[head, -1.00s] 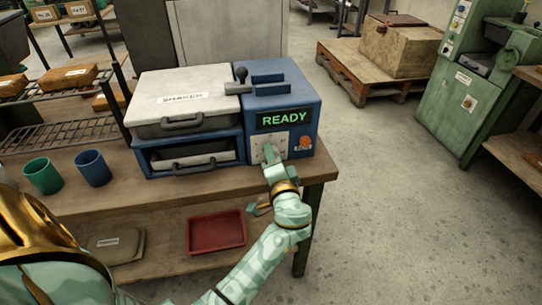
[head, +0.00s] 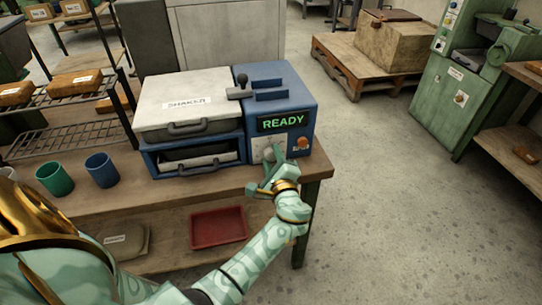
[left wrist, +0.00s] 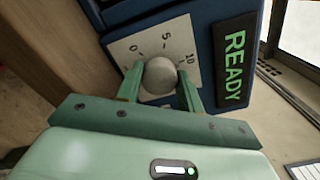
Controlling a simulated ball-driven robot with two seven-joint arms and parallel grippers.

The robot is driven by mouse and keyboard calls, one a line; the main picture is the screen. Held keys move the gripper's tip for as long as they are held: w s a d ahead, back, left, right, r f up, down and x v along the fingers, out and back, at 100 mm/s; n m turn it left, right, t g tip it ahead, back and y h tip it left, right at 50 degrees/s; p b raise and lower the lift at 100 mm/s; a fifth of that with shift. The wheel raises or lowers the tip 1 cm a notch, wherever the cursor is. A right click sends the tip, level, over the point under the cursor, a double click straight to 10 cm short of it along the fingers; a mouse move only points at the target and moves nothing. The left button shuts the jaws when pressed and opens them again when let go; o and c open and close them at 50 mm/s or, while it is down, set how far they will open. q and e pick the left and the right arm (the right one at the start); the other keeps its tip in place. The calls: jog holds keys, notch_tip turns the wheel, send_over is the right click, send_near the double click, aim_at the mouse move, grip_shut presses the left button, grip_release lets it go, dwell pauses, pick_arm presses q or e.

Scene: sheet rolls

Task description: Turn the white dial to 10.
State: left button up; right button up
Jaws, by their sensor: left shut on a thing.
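The white dial (left wrist: 160,76) is a round knob on a pale scale plate (left wrist: 124,50) marked 0, 5 and 10. In the left wrist view, my left gripper (left wrist: 160,88) has one green finger on each side of the knob and is shut on it. I cannot make out a pointer on the dial, so its setting is unclear. In the head view, my left gripper (head: 272,165) reaches the lower front of the blue shaker machine (head: 295,95) and partly hides the dial plate. My right gripper is not in view.
A green READY display (head: 282,122) sits above the dial, and an orange button (head: 303,143) is to its right. The machine's white lid (head: 190,98) is down. A green cup (head: 55,179) and a blue cup (head: 102,170) stand left on the workbench. A red tray (head: 218,227) lies below.

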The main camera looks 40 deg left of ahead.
pick_arm(q)
jog(key=shift+d+m, duration=0.1)
jog(key=shift+m, duration=0.6)
jog(key=shift+f+p, duration=0.15)
jog(key=shift+p, duration=0.2)
jog(key=o, duration=1)
